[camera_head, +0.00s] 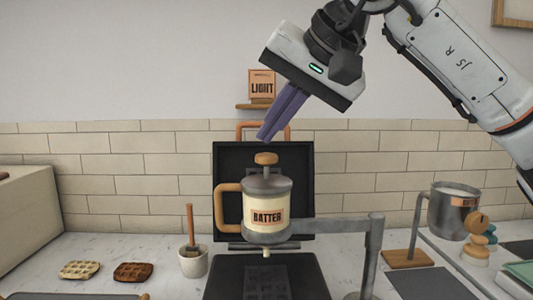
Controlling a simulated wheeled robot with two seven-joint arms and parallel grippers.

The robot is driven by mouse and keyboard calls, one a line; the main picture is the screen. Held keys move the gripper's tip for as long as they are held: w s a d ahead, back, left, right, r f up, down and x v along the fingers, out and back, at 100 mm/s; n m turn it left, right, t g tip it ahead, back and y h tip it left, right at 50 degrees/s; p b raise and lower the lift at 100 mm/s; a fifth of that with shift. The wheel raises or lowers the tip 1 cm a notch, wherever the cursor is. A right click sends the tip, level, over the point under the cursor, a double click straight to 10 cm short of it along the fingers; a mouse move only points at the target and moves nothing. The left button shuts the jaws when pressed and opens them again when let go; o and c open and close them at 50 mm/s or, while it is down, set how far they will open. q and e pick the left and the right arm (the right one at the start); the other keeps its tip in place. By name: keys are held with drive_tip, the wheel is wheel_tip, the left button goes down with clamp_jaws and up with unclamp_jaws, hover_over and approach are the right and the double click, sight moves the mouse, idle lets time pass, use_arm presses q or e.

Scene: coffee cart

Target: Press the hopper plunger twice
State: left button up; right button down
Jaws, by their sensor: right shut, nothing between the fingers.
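The batter hopper (267,210) is a cream and grey canister labelled BATTER, held on a grey stand arm (335,224) above the open waffle iron (225,272). Its orange-brown plunger knob (266,158) stands raised on a short stem on the lid. My right gripper (265,137) is shut and empty, with its purple fingers tilted down to the left. The fingertips are just above the knob in the picture; a small gap shows between them. My left gripper is not in view.
Two waffles (133,272) and a cup with a wooden-handled tool (193,260) are at left. A metal pitcher (451,211) and a stacked orange and teal object (479,235) stand at right. A LIGHT box (262,84) sits on a wall shelf behind.

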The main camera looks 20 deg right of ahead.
sight(271, 155)
drive_tip(key=shift+f, duration=0.15)
idle(0.6)
drive_tip(key=shift+f, duration=0.3)
drive_tip(key=shift+f+b, duration=0.5)
drive_tip(key=shift+f, duration=0.25)
idle(0.7)
idle(0.3)
drive_tip(key=shift+r+p, duration=1.15)
drive_tip(key=shift+p, duration=0.1)
wheel_tip(271, 155, up, 5)
drive_tip(key=p, duration=0.5)
drive_tip(key=shift+r, duration=0.1)
